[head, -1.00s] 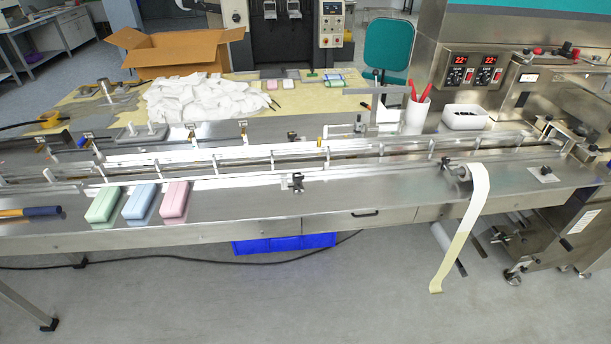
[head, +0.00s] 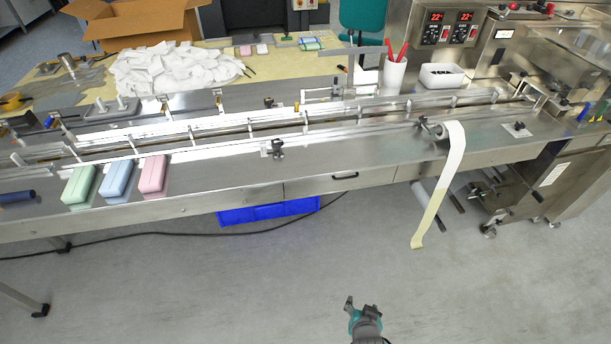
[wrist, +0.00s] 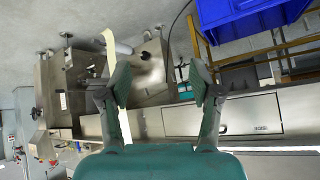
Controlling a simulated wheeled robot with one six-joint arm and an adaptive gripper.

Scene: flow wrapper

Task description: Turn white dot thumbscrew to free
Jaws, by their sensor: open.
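Two dark thumbscrews show in the head view. One (head: 277,148) stands on a small pale plate at the front middle of the conveyor deck, the other (head: 518,126) on a white plate at its right end. Both are too small for me to tell which bears a white dot. My gripper (wrist: 159,88) is open and empty in the wrist view, its two fingers well apart. In the head view the end of my arm (head: 365,322) is low over the floor, in front of the bench and apart from both thumbscrews.
A pale film strip (head: 452,170) hangs over the bench's front edge. Green (head: 80,184), blue (head: 117,178) and pink (head: 153,174) blocks lie at the deck's left. A blue crate (head: 268,209) sits below the bench. The floor before the bench is clear.

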